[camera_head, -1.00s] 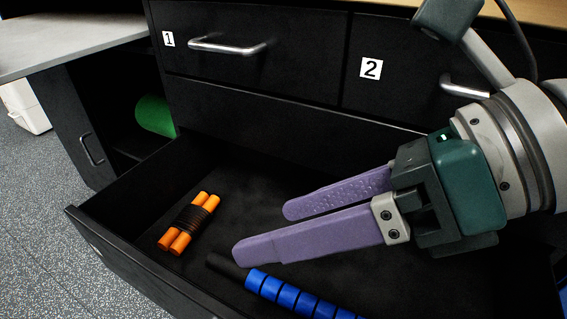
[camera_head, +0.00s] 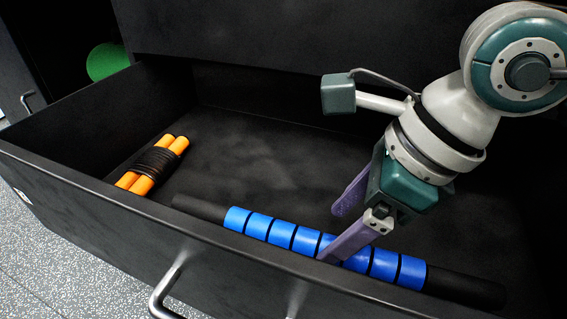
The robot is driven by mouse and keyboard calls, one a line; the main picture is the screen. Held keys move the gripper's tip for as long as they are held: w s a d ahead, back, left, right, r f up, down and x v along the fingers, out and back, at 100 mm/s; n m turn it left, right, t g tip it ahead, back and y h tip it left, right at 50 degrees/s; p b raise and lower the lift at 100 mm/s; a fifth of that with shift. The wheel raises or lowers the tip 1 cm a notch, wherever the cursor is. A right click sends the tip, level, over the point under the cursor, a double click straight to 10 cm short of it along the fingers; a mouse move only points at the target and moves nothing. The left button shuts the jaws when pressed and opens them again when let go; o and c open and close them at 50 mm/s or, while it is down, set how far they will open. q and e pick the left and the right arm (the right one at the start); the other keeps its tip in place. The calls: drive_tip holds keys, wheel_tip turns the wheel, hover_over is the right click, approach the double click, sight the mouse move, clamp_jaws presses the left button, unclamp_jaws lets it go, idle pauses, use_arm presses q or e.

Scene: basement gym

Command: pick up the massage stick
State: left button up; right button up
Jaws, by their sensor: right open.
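The massage stick (camera_head: 281,233) has blue rollers and black handles. It lies along the front wall inside the open black drawer (camera_head: 75,187), running from the middle to the lower right. My right gripper (camera_head: 334,232) points down into the drawer with its purple fingers open. One finger overlaps the blue rollers in the picture, and the other is behind them, toward the drawer's back. I cannot tell whether either finger touches the stick. My left gripper is not in view.
An orange-handled item wrapped in black cord (camera_head: 153,163) lies in the drawer's left part. The drawer walls surround both items, and a metal handle (camera_head: 168,292) is on the front. The drawer floor behind the stick is clear. A green object (camera_head: 106,62) is at the upper left.

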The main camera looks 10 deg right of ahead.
sight(324, 240)
drive_tip(key=b+x, duration=0.1)
drive_tip(key=x, duration=0.2)
drive_tip(key=shift+s+a+f+b, duration=0.1)
drive_tip(key=shift+f+b, duration=0.15)
drive_tip(key=shift+b, duration=0.1)
drive_tip(key=shift+a+f, duration=0.1)
drive_tip(key=shift+a, duration=0.05)
clamp_jaws()
